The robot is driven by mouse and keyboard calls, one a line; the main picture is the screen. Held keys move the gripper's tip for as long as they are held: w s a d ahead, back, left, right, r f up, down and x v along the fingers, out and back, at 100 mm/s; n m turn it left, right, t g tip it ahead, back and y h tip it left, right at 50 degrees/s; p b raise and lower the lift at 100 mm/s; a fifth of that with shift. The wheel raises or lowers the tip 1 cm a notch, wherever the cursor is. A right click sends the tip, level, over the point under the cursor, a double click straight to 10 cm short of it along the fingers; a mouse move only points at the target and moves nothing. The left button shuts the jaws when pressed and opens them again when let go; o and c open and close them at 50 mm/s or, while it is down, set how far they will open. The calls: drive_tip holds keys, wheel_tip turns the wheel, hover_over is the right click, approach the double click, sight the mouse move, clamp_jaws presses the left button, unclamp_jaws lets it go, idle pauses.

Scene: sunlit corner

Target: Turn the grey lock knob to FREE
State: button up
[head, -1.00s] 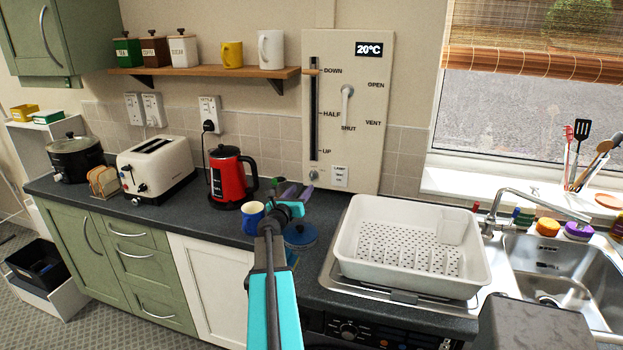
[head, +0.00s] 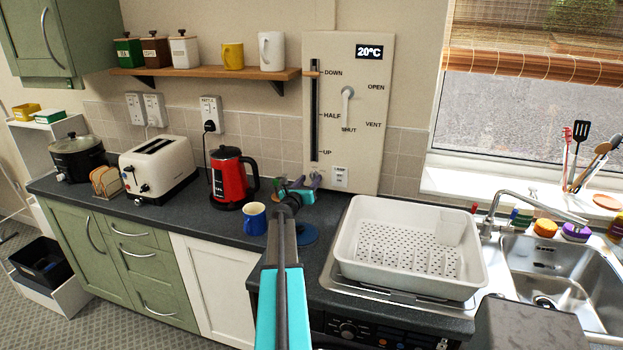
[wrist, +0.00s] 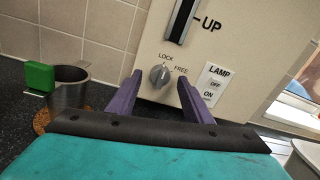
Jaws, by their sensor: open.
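The grey lock knob (wrist: 159,76) is on the cream wall panel (wrist: 232,45), below the slot marked UP. LOCK is printed above it and FREE to its upper right. Its ridge looks turned toward LOCK, but it is small. My gripper (wrist: 160,78) is open, its two purple fingers pointing at the panel with the knob between them in the picture. Nothing is held. I cannot tell how far the tips are from the knob. In the head view my gripper (head: 299,184) is at the panel's lower edge and covers the knob.
A LAMP switch (wrist: 216,85) sits close right of the fingers. A metal cup (wrist: 68,92) with a green part stands to the left. In the head view, a red kettle (head: 228,180), a blue mug (head: 254,218) and a white dish rack (head: 350,250) flank my arm.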

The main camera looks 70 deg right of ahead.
drive_tip(key=shift+d, duration=0.95)
drive_tip(key=c, duration=1.1)
